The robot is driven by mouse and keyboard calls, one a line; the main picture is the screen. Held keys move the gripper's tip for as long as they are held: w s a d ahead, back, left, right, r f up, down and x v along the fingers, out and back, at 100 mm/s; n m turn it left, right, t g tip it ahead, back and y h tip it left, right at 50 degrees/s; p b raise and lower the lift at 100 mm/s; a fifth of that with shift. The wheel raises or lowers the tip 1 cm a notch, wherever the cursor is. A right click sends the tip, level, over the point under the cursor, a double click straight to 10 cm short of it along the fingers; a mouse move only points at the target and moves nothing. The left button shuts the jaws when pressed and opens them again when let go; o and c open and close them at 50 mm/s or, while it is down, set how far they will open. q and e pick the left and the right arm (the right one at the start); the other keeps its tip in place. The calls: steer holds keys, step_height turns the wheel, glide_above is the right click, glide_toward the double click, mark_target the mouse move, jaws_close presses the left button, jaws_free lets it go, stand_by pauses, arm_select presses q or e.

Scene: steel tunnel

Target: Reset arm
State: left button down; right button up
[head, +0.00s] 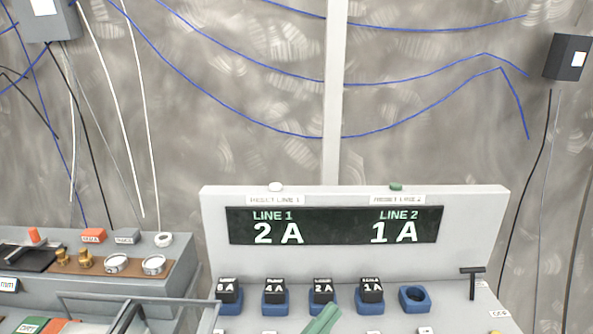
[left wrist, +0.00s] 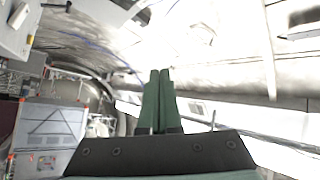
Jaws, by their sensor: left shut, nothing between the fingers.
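My left gripper (head: 322,319) shows as green fingers at the bottom edge of the head view, below the row of black-topped blocks and in front of the control panel (head: 480,225). In the left wrist view its two green fingers (left wrist: 158,98) lie side by side, shut with nothing between them. They point into open space and touch nothing that I can see. My right gripper is in neither view.
The panel's display (head: 335,226) reads LINE 1 2 A and LINE 2 1 A. A white button (head: 275,187) and a green button (head: 396,187) sit on top. Blue sockets hold labelled blocks; one socket (head: 414,299) is empty. A black T-handle (head: 472,283) stands at right.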

arm_select(q)
steer(key=a+f+n+t+y, duration=0.1)
steer(key=a+f+n+y, duration=0.65)
steer(key=f, duration=0.35)
steer(key=s+a+f+n+g+y+p, duration=0.1)
steer(key=s+a+f+n+g+y, duration=0.2)
steer(key=f, duration=0.7)
steer(key=s+a+f+n+g+y+p, duration=0.1)
steer(key=s+a+f+n+g+y, duration=0.3)
steer(key=s+a+f+n, duration=0.3)
steer(key=s+a+f, duration=0.3)
steer(key=s+f, duration=0.1)
steer(key=s, duration=0.1)
steer(key=shift+s+a, duration=0.35)
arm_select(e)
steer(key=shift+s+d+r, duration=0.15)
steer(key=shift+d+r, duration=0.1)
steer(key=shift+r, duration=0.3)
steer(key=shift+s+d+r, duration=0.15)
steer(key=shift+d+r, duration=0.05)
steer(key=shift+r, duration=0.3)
arm_select(q)
steer(key=shift+w, duration=0.1)
